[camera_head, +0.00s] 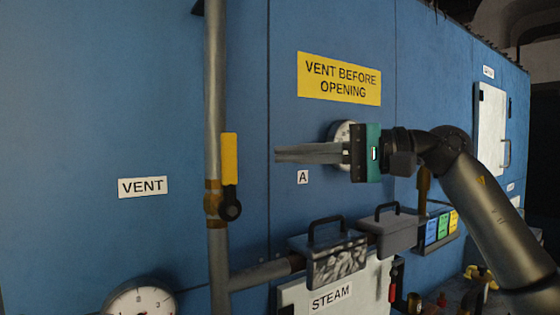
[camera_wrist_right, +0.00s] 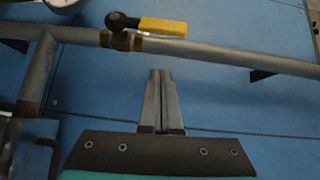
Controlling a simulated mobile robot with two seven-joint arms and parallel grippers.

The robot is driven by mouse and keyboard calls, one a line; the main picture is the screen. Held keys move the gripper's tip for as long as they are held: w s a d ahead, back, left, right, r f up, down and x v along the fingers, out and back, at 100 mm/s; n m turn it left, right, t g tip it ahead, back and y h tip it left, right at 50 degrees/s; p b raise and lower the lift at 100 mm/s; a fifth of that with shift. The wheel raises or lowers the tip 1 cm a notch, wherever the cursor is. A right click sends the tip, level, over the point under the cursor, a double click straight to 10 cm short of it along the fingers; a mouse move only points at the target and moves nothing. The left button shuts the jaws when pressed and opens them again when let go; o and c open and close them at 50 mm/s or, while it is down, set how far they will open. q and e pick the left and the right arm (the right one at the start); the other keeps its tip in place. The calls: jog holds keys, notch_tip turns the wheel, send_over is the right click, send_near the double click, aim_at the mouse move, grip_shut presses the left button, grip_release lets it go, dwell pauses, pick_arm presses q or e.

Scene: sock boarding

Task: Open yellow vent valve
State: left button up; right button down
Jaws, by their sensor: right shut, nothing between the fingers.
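The yellow vent valve handle (camera_head: 229,159) stands upright along the vertical grey pipe in the head view, above a brass valve body (camera_head: 212,199) with a dark round pivot. To its left is a "VENT" label (camera_head: 142,187). My right gripper (camera_head: 278,154) is shut and empty. Its fingers point left toward the handle, with a gap between them in the picture. In the right wrist view the yellow handle (camera_wrist_right: 162,27) lies along the pipe, beyond the shut fingertips (camera_wrist_right: 160,73). My left gripper is not in view.
A yellow "VENT BEFORE OPENING" sign (camera_head: 339,79) is above my right gripper. A gauge (camera_head: 140,300) is at the lower left. Handled boxes (camera_head: 333,258) and a "STEAM" panel (camera_head: 330,299) are below. The blue wall left of the pipe is largely clear.

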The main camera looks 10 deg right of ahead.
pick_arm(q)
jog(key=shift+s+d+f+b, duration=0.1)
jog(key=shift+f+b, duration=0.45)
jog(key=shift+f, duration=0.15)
pick_arm(e)
jog(key=v, duration=0.8)
jog(key=shift+s+d, duration=0.15)
jog(key=shift+s, duration=0.35)
